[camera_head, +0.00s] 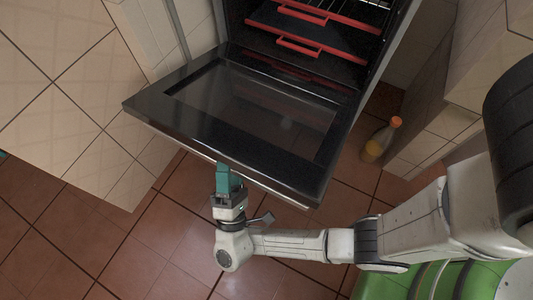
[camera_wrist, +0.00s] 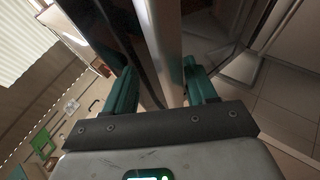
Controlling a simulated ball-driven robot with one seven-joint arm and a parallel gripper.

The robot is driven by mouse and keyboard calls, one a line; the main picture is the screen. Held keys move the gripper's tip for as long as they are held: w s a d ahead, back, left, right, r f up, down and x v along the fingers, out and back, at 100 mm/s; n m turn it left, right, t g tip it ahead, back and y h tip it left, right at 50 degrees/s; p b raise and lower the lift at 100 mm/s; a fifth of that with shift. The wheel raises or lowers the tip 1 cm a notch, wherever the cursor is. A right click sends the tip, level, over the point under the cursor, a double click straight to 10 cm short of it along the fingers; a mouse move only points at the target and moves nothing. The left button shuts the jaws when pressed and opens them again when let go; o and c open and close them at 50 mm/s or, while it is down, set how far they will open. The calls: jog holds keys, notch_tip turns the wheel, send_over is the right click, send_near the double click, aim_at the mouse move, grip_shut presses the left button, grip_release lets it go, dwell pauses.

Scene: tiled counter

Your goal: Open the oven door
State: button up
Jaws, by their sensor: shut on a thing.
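The oven door (camera_head: 262,120) is a black panel with a dark glass window, and it is hinged down well open in front of the oven (camera_head: 300,40). Inside the oven show red-edged racks (camera_head: 310,47). My gripper (camera_head: 227,170) has teal fingers and is at the door's outer edge, where the silver handle bar (camera_head: 195,150) runs. In the wrist view, the gripper (camera_wrist: 160,92) has one finger on each side of the metal handle bar (camera_wrist: 165,40) and is shut on it. The fingertips' contact is partly hidden.
An orange bottle (camera_head: 382,139) stands on the floor to the right of the door. Tiled counter sides flank the oven at left (camera_head: 70,80) and right (camera_head: 440,110). The reddish tiled floor (camera_head: 130,240) is clear in front of the door.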

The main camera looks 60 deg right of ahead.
aim_at(268, 183)
jog(key=s+r+p, duration=0.1)
jog(key=s, duration=0.2)
jog(key=s+r+p, duration=0.1)
jog(key=s+r, duration=0.1)
jog(key=s, duration=0.1)
jog(key=s+r+p, duration=0.1)
jog(key=s, duration=0.2)
jog(key=shift+s+a+r+p, duration=0.2)
jog(key=shift+s+r+p, duration=0.15)
jog(key=shift+s+r, duration=0.05)
jog(key=s+a+f+b, duration=0.2)
jog(key=f+b, duration=0.3)
jog(key=s+a+f+b, duration=0.2)
jog(key=s+f+b, duration=0.1)
jog(key=f+b, duration=0.2)
jog(key=shift+a+f+b, duration=0.3)
jog(key=shift+b, duration=0.15)
dwell(0.4)
dwell(0.8)
